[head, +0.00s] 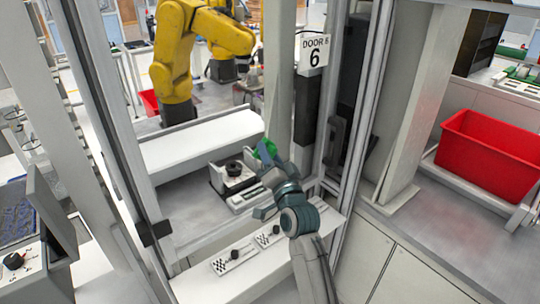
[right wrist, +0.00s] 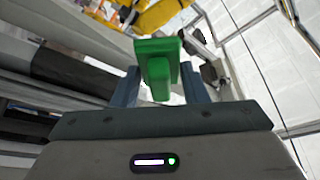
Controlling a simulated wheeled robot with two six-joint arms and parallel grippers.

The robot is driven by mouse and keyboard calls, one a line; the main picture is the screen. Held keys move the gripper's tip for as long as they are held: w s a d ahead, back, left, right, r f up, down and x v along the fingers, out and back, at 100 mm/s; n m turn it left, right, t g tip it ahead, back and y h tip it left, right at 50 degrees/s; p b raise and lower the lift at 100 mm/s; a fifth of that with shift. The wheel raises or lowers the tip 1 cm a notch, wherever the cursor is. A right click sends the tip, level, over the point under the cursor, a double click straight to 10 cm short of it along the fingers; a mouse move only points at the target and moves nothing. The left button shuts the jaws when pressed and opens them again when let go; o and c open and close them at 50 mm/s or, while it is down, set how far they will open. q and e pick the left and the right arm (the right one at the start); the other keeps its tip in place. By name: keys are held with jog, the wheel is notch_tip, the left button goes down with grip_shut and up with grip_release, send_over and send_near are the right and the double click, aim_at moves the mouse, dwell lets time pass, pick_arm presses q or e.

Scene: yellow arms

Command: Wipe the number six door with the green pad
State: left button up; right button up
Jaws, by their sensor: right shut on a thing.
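The green pad (head: 265,150) is at the end of my right gripper (head: 268,165), in front of the door opening in the head view. In the right wrist view the green pad (right wrist: 157,48) has a flat plate and a block-like grip. My right gripper's fingers (right wrist: 160,85) are shut on that grip from both sides. The number six door is marked by a white sign reading "DOOR 6" (head: 314,52), on the upright to the right of the pad. I cannot tell whether the pad touches the door panel. My left gripper is not in view.
A yellow robot arm (head: 178,55) stands behind the door. A white ledge (head: 235,268) with button panels runs below my right gripper. A red bin (head: 490,150) sits at the right. A screen and control box (head: 30,260) stand at the left. Tall metal posts flank the opening.

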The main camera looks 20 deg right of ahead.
aim_at(272, 137)
jog(key=shift+w+a, duration=0.35)
jog(key=shift+w, duration=0.55)
jog(key=shift+w+d+r+p, duration=0.15)
jog(key=shift+d+p, duration=0.1)
jog(key=shift+d, duration=0.2)
jog(key=shift+w+d+f+p, duration=0.15)
jog(key=shift+d+p, duration=0.1)
jog(key=shift+d, duration=0.15)
jog(key=shift+w+d+p, duration=0.15)
jog(key=shift+d+p, duration=0.05)
jog(key=shift+d, duration=0.35)
jog(key=shift+w+d+p, duration=0.15)
jog(key=shift+d, duration=0.4)
jog(key=shift+w+a, duration=0.1)
jog(key=shift+w, duration=0.05)
jog(key=shift+s+a, duration=0.25)
jog(key=shift+a, duration=0.35)
jog(key=shift+s+a, duration=0.2)
jog(key=shift+a, duration=0.45)
jog(key=shift+s+a, duration=0.25)
jog(key=shift+a, duration=0.35)
